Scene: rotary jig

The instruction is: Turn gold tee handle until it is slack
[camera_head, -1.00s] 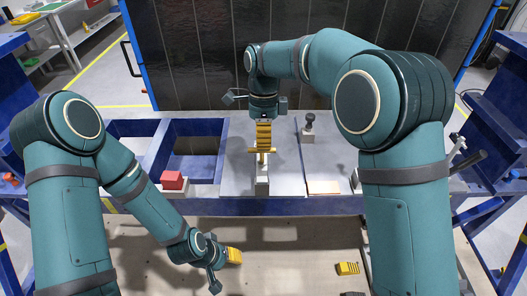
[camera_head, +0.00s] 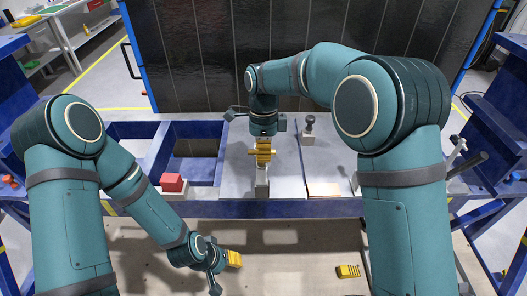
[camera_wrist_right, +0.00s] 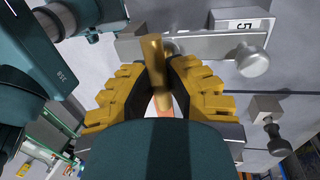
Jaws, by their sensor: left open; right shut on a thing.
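The gold tee handle (camera_head: 251,152) stands above a pale block (camera_head: 262,188) at the middle of the bench; its crossbar ends poke out beside my right gripper's fingers. My right gripper (camera_head: 264,158) reaches down from above, shut on the handle. In the right wrist view the gold bar (camera_wrist_right: 157,65) runs between the yellow fingers of that gripper (camera_wrist_right: 165,88), which press on it from both sides. The handle's lower stem is mostly hidden. My left gripper (camera_head: 235,259) is open and empty, low in front of the bench.
A red block (camera_head: 172,182) sits on a pale base at left, by blue bins (camera_head: 195,150). A dark knob (camera_head: 309,122) on a pale block stands right of the handle.

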